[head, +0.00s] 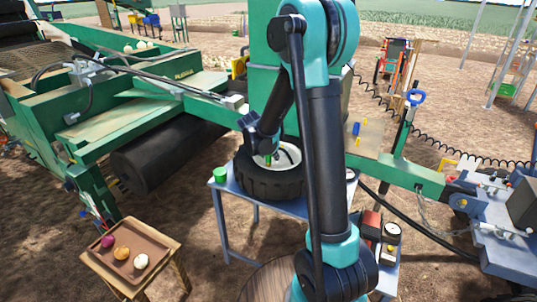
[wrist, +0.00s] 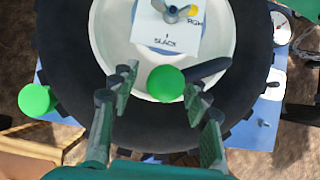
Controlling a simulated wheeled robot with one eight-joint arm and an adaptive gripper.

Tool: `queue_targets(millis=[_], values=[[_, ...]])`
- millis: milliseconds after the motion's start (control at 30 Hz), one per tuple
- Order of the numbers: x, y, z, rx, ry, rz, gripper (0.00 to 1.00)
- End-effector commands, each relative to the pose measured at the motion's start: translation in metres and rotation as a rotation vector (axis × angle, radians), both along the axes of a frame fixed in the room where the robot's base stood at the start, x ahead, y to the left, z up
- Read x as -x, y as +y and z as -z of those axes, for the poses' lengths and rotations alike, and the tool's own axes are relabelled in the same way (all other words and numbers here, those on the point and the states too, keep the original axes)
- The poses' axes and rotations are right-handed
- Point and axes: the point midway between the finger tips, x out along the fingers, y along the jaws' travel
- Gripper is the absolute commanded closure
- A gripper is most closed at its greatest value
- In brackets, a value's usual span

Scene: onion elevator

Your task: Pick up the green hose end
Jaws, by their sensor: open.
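A round green end (wrist: 166,83) with a short black piece behind it shows in the wrist view, and I take it to be the green hose end. It lies over the pale hub of a black tyre (wrist: 75,60). My gripper (wrist: 160,82) is open, with one finger to each side of the green end and gaps on both sides. In the head view my gripper (head: 265,148) points down over the tyre (head: 270,184), and a bit of green (head: 268,160) shows under it. I cannot tell the height between them.
A second green object (wrist: 36,100), cylindrical in the head view (head: 220,174), stands left of the tyre on the blue table (head: 227,186). A card marked SLACK (wrist: 168,30) lies on the hub. Gauges stand at right (head: 393,232). A tray of onions (head: 158,247) is front left.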

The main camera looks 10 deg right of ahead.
Motion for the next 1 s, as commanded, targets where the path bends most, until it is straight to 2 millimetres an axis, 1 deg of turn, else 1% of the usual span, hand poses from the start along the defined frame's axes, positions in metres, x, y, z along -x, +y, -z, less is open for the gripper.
queue_targets(millis=[67,100,400,467,833,1000], values=[[0.0,0.0,0.0,0.0,0.0,0.0,0.53],[0.0,0.0,0.0,0.0,0.0,0.0,0.56],[0.0,0.0,0.0,0.0,0.0,0.0,0.93],[0.0,0.0,0.0,0.0,0.0,0.0,1.0],[0.0,0.0,-0.002,0.0,0.0,0.0,1.0],[0.0,0.0,-0.011,0.0,0.0,0.0,1.0]])
